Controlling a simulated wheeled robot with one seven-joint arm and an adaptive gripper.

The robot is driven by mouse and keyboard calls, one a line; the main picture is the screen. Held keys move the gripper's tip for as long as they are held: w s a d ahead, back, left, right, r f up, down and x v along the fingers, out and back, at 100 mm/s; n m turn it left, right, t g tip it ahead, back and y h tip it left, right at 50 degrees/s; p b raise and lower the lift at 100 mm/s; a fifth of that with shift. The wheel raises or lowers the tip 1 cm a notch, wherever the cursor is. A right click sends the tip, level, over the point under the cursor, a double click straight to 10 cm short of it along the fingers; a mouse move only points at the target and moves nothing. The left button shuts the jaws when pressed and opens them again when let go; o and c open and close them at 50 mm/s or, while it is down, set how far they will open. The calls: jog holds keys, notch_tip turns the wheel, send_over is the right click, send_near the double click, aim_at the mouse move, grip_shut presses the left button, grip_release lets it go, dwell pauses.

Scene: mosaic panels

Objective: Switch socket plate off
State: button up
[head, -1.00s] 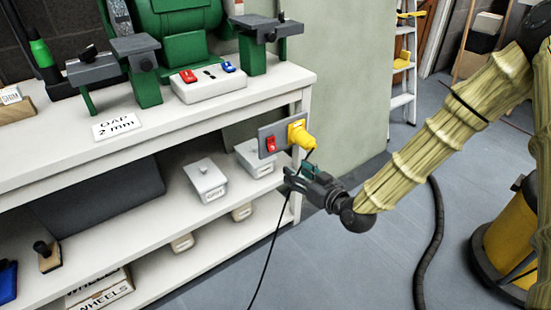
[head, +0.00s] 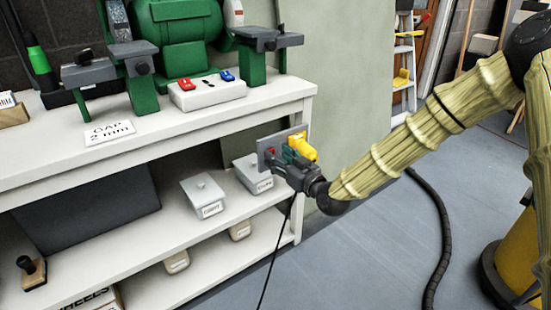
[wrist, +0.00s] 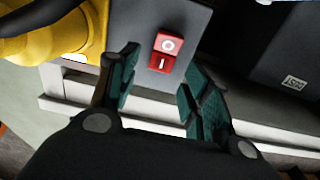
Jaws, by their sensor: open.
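The socket plate (head: 264,155) is a grey panel fixed at the right end of the white bench, with a yellow plug (head: 303,147) in its right side. In the wrist view the plate (wrist: 190,22) carries a red rocker switch (wrist: 165,52) marked O on its upper half and I on its lower half. My gripper (head: 279,160) is right in front of the plate in the head view and partly covers the switch. In the wrist view my gripper (wrist: 155,85) is open and empty, its fingertips on either side of the switch's lower part. Contact cannot be told.
The white bench (head: 200,125) holds a green grinder (head: 178,40) and a box with red and blue buttons (head: 207,90). Lidded boxes (head: 203,194) stand on the shelf below. A black cord (head: 276,245) hangs beneath the plate. The floor to the right has free room.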

jog(key=shift+x, duration=1.1)
jog(key=shift+c, duration=0.4)
jog(key=c, duration=0.9)
jog(key=t+y+b, duration=0.1)
jog(key=b, duration=0.1)
jog(key=f+t+y+b, duration=0.1)
jog(key=t+b, duration=0.1)
jog(key=shift+s+d+f+b, duration=0.15)
jog(key=shift+s+d+b, duration=0.05)
jog(key=shift+b, duration=0.1)
jog(key=shift+c, duration=0.2)
jog(key=shift+t+y+b, duration=0.4)
jog(key=shift+t+y, duration=0.1)
jog(key=o, duration=1)
